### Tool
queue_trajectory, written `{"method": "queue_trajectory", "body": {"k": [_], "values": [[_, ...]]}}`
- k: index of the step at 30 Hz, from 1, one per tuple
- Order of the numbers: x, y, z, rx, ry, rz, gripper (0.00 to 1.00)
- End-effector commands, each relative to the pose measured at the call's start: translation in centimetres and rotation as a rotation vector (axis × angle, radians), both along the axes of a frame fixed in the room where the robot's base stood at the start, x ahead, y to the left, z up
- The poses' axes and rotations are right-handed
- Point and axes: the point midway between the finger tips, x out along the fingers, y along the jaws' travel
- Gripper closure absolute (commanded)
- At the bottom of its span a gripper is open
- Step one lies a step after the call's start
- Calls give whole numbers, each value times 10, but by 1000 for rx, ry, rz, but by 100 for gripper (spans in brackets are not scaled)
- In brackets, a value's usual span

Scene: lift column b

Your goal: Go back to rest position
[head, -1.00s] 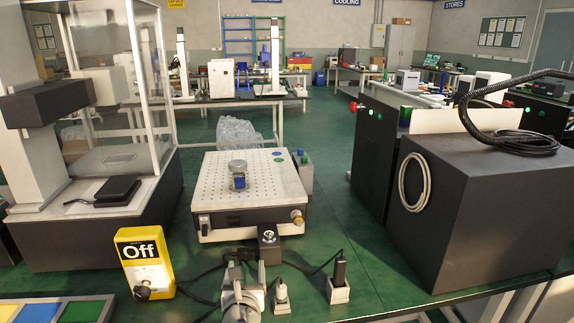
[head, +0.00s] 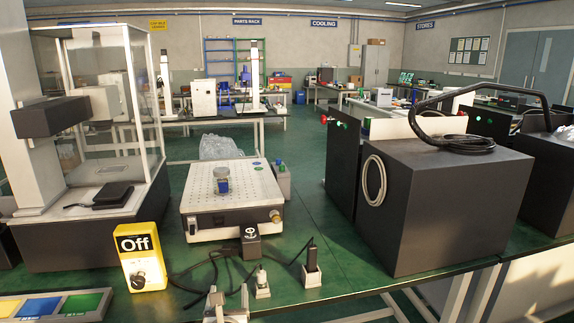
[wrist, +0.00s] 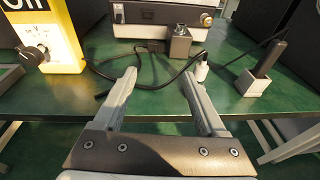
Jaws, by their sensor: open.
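My gripper (wrist: 158,95) is open and empty in the wrist view, its two grey fingers spread apart over the front edge of the green bench (wrist: 150,108). It also shows at the bottom of the head view (head: 228,298), in front of the bench equipment. No object lies between the fingers; a black cable runs on the bench beyond them.
A yellow box marked Off (head: 140,257) stands at left, a perforated platform (head: 205,205) with a small jar (head: 222,184) behind. A large dark cabinet (head: 440,205) fills the right.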

Motion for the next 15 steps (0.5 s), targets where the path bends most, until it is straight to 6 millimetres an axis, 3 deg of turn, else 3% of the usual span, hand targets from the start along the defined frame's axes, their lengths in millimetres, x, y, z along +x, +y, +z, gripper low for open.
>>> {"method": "queue_trajectory", "body": {"k": [2, 3, 8, 15], "values": [[0, 0, 0, 0, 0, 0, 26], [5, -19, -8, 61, 50, -65, 26], [7, -71, -38, 275, 214, -277, 26], [-12, -133, -75, 662, 447, -639, 26]]}}
